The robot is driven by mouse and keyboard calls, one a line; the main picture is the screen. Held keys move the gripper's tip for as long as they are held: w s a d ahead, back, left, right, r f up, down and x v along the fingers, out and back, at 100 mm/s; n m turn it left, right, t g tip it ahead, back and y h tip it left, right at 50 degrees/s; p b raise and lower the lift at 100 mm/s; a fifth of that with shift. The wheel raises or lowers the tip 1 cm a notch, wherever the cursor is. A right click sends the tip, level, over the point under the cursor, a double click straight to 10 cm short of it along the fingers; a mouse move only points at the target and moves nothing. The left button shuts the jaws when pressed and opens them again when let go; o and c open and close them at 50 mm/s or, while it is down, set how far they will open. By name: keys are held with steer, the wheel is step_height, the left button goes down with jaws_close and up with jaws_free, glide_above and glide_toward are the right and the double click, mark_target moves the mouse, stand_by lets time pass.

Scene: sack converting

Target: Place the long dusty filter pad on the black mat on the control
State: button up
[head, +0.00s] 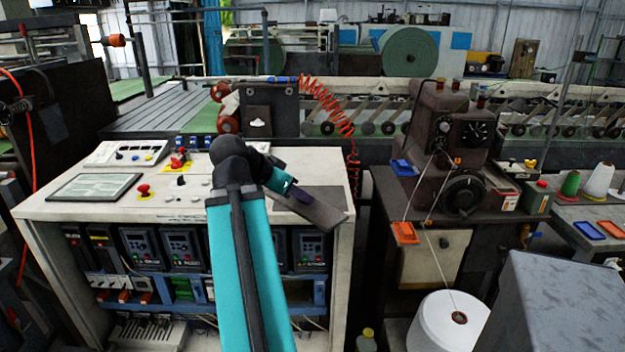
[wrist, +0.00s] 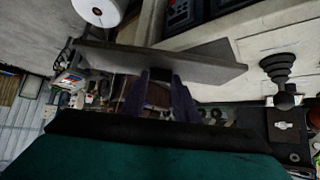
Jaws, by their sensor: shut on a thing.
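My gripper (head: 290,193) is over the right part of the control desk in the head view. It is shut on the long grey filter pad (head: 318,209), which slants down to the right. In the wrist view the pad (wrist: 205,64) lies across the tips of my gripper (wrist: 164,82), with length sticking out on both sides. The black mat (head: 332,193) shows as a dark patch on the desk top, partly behind the pad and gripper. I cannot tell whether the pad touches it.
The control desk (head: 88,211) carries a switch panel (head: 125,153), a framed sheet (head: 95,187) and red buttons left of my arm. A black box (head: 271,109) and coiled red cable (head: 330,105) stand behind the mat. A brown machine (head: 447,140) is on the right.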

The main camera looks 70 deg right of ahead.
steer(key=shift+w+d+p, duration=0.1)
steer(key=shift+d+p, duration=1.25)
steer(key=shift+p, duration=0.65)
steer(key=d+p, duration=0.2)
steer(key=p, duration=0.4)
steer(key=shift+d+f, duration=0.1)
steer(key=shift+d, duration=0.1)
steer(key=d, duration=0.2)
steer(key=d+p, duration=0.1)
steer(key=d, duration=0.2)
steer(key=d+f, duration=0.1)
steer(key=d, duration=0.2)
steer(key=shift+w+p, duration=0.35)
steer(key=shift+w, duration=0.05)
steer(key=shift+f, duration=0.1)
steer(key=shift+f+p, duration=0.65)
steer(key=shift+f, duration=1.05)
steer(key=shift+f, duration=0.2)
steer(key=o, duration=1.1)
steer(key=shift+c, duration=0.2)
